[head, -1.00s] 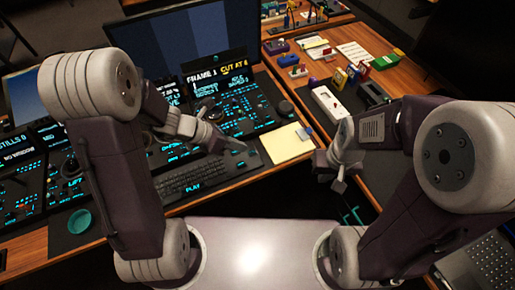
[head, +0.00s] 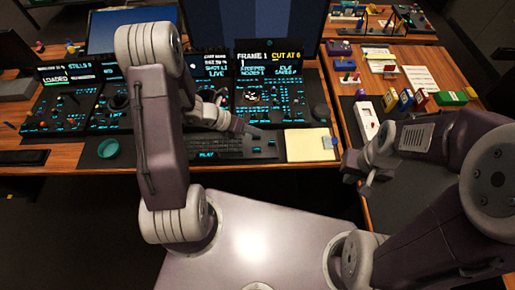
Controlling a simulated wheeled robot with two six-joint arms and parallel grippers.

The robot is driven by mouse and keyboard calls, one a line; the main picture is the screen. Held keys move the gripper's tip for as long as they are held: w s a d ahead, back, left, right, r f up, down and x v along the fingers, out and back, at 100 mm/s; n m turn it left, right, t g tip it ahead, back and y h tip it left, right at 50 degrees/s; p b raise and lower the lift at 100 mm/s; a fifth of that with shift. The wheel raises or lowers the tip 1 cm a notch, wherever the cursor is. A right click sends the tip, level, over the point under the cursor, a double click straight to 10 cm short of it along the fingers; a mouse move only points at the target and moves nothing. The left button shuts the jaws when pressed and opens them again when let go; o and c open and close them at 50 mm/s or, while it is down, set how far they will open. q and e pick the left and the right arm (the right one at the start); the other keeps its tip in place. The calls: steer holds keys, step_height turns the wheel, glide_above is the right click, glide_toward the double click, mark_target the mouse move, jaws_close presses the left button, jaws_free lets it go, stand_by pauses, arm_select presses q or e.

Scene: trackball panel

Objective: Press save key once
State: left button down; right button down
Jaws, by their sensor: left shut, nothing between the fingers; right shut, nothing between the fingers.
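The trackball panel (head: 285,113) is a dark console with glowing blue key labels, below a screen (head: 268,60) reading "FRAME 1" and "CUT AT 6". The save key cannot be picked out among the small labels. My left gripper (head: 257,134) is shut and empty, in front of the panel and above the right end of the keyboard (head: 205,149). Whether it touches anything cannot be told. My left forearm hides part of the consoles. My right gripper (head: 366,190) is shut and empty, near the right desk's edge, away from the panel.
A yellow notepad (head: 308,146) lies right of the keyboard. More consoles (head: 58,108) line the left. The right desk holds a white device (head: 367,122) and several coloured boxes (head: 405,100).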

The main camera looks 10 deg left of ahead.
mark_target(254, 149)
arm_select(q)
step_height(254, 149, down, 9)
steer(key=b, duration=0.8)
steer(key=shift+a, duration=0.1)
stand_by(1.4)
steer(key=shift+f+b, duration=0.3)
steer(key=shift+f, duration=0.05)
steer(key=shift+f+b, duration=0.45)
steer(key=shift+f, duration=0.05)
stand_by(0.7)
steer(key=shift+r, duration=0.15)
steer(key=shift+r+p, duration=0.8)
steer(key=shift+p, duration=0.1)
